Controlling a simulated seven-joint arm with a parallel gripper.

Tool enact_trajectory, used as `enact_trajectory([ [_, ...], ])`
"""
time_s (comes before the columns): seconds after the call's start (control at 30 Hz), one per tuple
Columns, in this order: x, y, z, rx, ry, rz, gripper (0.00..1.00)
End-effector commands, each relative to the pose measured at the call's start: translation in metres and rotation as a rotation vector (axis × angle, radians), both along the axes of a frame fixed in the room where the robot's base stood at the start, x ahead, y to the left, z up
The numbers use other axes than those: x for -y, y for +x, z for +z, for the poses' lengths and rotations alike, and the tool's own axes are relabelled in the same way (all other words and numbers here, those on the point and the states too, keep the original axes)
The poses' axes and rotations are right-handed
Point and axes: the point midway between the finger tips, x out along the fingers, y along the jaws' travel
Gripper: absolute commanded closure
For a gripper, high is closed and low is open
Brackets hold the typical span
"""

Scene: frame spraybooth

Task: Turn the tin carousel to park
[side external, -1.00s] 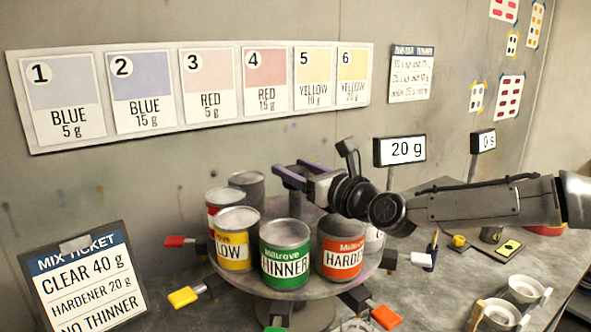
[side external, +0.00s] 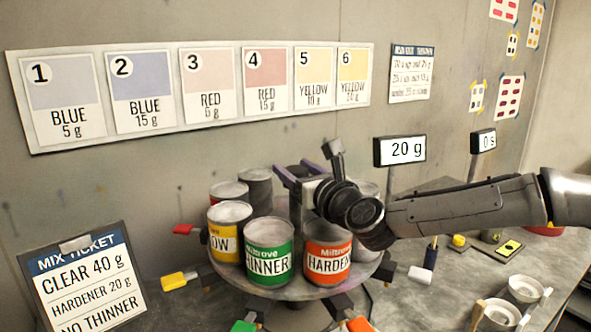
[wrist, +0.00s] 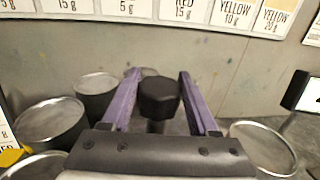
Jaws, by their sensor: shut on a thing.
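The tin carousel (side external: 300,292) is a round grey turntable with paint tins around its edge. A yellow tin (side external: 230,232), a green THINNER tin (side external: 267,252) and an orange HARDENER tin (side external: 327,250) face the front. A red tin (side external: 228,194) and a dark grey tin (side external: 256,190) stand behind. A pale tin (side external: 368,200) is partly hidden by my wrist. My gripper (side external: 292,174) is over the carousel's middle. In the wrist view, its purple fingers (wrist: 158,82) are shut on a black knob (wrist: 158,97) on a grey post. I see no park mark.
Coloured tabs stick out around the carousel, including yellow (side external: 172,282), red (side external: 184,229) and white (side external: 420,275). A mix ticket (side external: 85,280) stands at front left. Displays (side external: 400,150) stand behind my arm. White-rimmed cups (side external: 497,312) sit at front right.

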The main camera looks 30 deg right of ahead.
Motion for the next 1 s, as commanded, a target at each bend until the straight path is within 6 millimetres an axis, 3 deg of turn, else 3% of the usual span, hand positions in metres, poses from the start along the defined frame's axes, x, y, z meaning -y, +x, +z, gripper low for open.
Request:
enact_trajectory([
  [1.0, -0.0015, 0.0012, -0.0027, -0.002, -0.002, -0.909, 1.00],
])
